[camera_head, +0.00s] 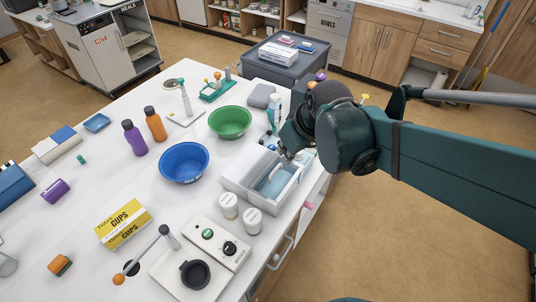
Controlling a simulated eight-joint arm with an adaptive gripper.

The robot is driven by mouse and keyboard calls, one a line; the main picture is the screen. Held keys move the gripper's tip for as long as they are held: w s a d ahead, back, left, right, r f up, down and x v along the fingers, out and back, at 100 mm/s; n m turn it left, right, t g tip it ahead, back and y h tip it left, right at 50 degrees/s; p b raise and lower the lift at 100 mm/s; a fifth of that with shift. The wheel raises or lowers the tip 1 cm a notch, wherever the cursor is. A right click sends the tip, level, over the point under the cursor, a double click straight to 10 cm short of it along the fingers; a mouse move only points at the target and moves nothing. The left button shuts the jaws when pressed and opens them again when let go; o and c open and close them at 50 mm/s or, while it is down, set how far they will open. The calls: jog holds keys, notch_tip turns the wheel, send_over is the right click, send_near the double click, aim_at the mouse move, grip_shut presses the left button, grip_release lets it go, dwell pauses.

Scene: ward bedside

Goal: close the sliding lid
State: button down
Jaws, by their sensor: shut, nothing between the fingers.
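A pale grey-white box (235,193) stands on the white table near its right edge. A blue-tinted panel or inside area (273,183) shows in its open-looking part. I cannot tell for sure which part is the sliding lid or how far it covers the box. My gripper (291,157) is shut and empty, at the far right end of the box, pointing down close to its rim. Whether it touches the box cannot be told. My arm hides what lies just behind that end.
A blue bowl (184,162) and a green bowl (230,122) stand left of the box. Two white jars (229,205) stand just in front of it. A white bottle (274,108) and a grey item (261,96) stand behind. A device with knobs (207,234) lies at the front.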

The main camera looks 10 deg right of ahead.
aim_at(279, 179)
jog(key=w+a+n+g+y+p, duration=0.1)
jog(key=w+a+n+g+p, duration=0.1)
jog(key=w+a+n+p, duration=0.2)
jog(key=w+p, duration=0.2)
jog(key=p, duration=0.2)
jog(key=shift+a+r, duration=0.35)
jog(key=shift+f, duration=0.1)
dwell(0.3)
jog(key=shift+x, duration=4.85)
jog(key=shift+s+d+f, duration=0.2)
jog(key=shift+s+d, duration=0.4)
jog(key=shift+s, duration=0.1)
jog(key=shift+s+d+f, duration=0.2)
jog(key=shift+s+d, duration=0.45)
jog(key=shift+s+d, duration=1.65)
